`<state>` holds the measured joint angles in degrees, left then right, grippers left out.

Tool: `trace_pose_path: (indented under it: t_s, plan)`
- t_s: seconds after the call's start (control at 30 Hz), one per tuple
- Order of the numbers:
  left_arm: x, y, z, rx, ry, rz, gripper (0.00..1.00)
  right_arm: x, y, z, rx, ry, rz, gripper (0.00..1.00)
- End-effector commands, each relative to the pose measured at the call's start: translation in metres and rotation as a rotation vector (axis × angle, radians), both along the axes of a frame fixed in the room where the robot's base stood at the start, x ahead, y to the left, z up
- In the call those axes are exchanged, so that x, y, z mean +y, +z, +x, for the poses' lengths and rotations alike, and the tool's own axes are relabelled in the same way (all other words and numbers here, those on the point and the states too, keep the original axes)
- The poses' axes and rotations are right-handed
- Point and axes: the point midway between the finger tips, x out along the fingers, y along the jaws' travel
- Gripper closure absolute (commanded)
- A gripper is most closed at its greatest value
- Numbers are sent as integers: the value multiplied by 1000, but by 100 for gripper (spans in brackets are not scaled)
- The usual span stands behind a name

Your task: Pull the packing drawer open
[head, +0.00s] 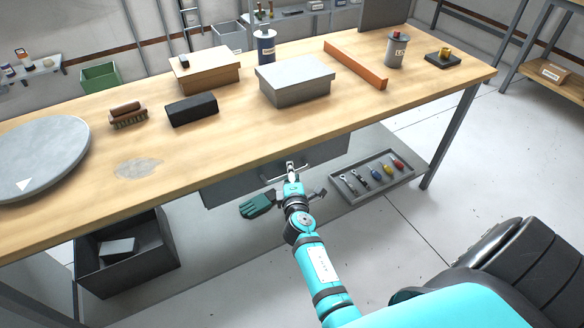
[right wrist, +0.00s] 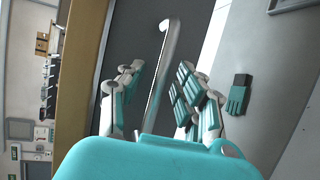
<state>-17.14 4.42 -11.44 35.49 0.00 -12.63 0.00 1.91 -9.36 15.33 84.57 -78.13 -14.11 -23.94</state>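The packing drawer (head: 232,188) is a grey box front under the near edge of the wooden workbench (head: 225,140). Its dark front also fills the middle of the right wrist view (right wrist: 128,40). A pale metal bar handle (head: 277,178) crosses the front; it shows in the right wrist view (right wrist: 161,75) too. My right gripper (head: 293,174) is at the handle. In the right wrist view its fingers (right wrist: 160,85) are spread, one on each side of the bar, with gaps visible. The drawer looks shut against the bench. My left gripper is in neither view.
A green glove (head: 257,206) lies below the drawer. A tray of tools (head: 345,190) is right of it, and a dark open bin (head: 150,262) stands under the bench at left.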

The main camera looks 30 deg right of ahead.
Motion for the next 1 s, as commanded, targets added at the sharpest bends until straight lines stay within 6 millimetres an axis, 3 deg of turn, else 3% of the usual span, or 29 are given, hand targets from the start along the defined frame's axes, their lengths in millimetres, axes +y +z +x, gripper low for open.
trace_pose_path:
  t_s: [0.27,0.53,1.0]
  plan:
    - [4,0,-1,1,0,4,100,0,0,0,0,0,0,66]
    - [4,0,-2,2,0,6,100,0,0,0,0,0,0,100]
    - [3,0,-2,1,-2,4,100,0,0,0,0,0,-2,100]
